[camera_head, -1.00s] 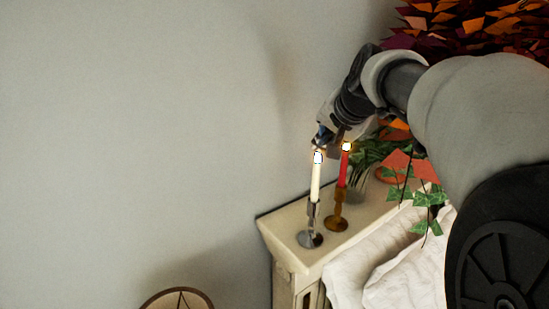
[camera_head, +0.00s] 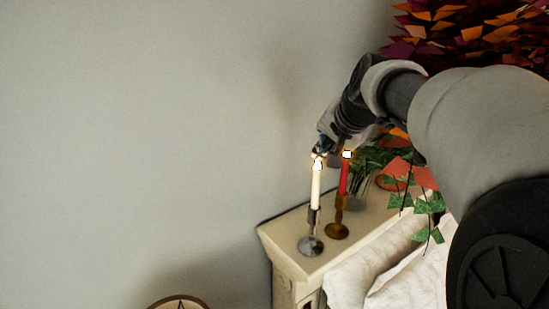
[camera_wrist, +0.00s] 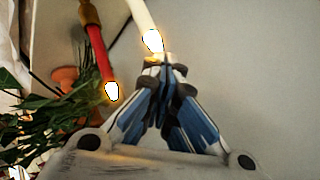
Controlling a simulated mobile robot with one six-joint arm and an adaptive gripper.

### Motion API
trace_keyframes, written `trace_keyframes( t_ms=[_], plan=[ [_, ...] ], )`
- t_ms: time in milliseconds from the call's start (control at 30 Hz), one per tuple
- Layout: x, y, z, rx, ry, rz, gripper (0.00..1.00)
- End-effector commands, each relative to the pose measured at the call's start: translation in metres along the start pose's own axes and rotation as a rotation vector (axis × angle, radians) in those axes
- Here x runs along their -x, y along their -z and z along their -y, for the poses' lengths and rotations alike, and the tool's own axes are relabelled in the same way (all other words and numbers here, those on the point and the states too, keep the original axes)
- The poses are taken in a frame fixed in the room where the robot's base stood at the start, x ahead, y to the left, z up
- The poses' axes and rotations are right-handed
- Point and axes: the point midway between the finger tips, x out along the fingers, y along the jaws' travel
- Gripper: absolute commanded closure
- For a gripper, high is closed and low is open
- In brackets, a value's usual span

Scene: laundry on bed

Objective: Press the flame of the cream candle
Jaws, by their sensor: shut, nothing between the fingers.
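The cream candle (camera_head: 316,190) stands upright in a silver holder (camera_head: 311,244) on the cream cabinet top. Its flame (camera_head: 318,164) is lit. My gripper (camera_head: 319,153) is shut and empty, with its tips right at the top of this flame in the head view. In the wrist view the shut fingertips (camera_wrist: 160,62) are at the cream candle's flame (camera_wrist: 152,41), seeming to touch or nearly touch it; I cannot tell which. The cream candle (camera_wrist: 140,12) runs up out of that view.
A lit red candle (camera_head: 343,178) in a brass holder (camera_head: 337,229) stands close on the right; it is left of the fingers in the wrist view (camera_wrist: 98,50). Green leafy plants (camera_head: 372,157) and white cloth (camera_head: 375,265) lie further right. Bare wall fills the left.

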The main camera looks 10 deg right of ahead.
Motion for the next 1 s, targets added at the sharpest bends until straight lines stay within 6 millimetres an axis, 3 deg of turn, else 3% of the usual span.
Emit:
trace_keyframes(
  t_ms=[1000],
  plan=[
    [-0.0067,-0.0049,-0.0047,0.000,-0.001,0.002,1.00]
  ],
)
